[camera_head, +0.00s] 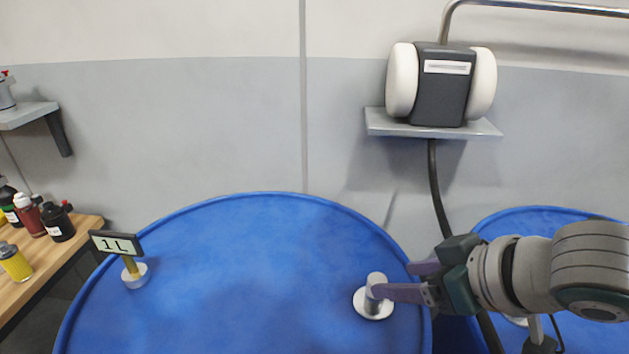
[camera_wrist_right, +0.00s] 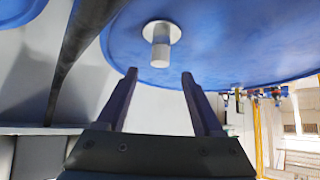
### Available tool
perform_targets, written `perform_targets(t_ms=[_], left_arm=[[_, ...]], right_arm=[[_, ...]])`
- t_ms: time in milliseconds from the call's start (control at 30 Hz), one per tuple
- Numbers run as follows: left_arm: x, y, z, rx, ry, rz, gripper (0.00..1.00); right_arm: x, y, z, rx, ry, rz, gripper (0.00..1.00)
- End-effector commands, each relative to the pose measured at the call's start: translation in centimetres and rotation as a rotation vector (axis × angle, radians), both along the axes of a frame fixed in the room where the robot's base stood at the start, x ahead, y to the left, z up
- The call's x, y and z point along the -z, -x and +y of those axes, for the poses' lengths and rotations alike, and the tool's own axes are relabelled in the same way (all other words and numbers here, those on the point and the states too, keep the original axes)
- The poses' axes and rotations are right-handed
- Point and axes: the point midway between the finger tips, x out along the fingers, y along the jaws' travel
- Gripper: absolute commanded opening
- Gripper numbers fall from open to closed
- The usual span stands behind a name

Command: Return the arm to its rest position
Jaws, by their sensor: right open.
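My right arm comes in from the right in the head view. Its gripper (camera_head: 400,281) is open, with purple fingers close to a pale cylindrical knob on a round white base (camera_head: 373,304) on top of a blue drum (camera_head: 250,255). In the right wrist view the open fingers (camera_wrist_right: 159,82) have nothing between them. The knob (camera_wrist_right: 161,55) shows beyond the fingertips, apart from them. My left gripper is not in view.
A "1L" sign (camera_head: 116,243) stands on the drum's left side. A wooden bench (camera_head: 50,262) with several bottles is at left. A second blue drum (camera_head: 545,220) lies behind my right arm. A grey wall shelf (camera_head: 430,128) holds a dark and white device (camera_head: 441,85); a black hose (camera_head: 436,190) hangs below.

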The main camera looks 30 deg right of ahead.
Motion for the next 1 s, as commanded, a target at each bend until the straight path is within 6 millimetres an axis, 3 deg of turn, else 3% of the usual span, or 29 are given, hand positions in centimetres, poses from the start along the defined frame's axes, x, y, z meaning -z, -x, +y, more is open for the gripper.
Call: perform_targets(t_ms=[567,667,767,900,1000], left_arm=[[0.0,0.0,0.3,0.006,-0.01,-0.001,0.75],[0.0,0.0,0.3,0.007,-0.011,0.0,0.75],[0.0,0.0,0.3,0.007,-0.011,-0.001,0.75],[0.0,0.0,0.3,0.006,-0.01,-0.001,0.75],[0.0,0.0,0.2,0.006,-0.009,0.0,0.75]], right_arm=[[-0.3,0.4,0.0,-0.001,0.001,0.0,0.69],[-0.3,0.8,0.7,-0.004,-0.001,0.009,0.69],[-0.3,2.4,3.1,-0.016,0.007,0.051,0.69],[-1.2,6.2,6.4,-0.031,0.043,0.154,0.69],[-2.3,9.2,7.3,-0.029,0.071,0.24,0.69]])
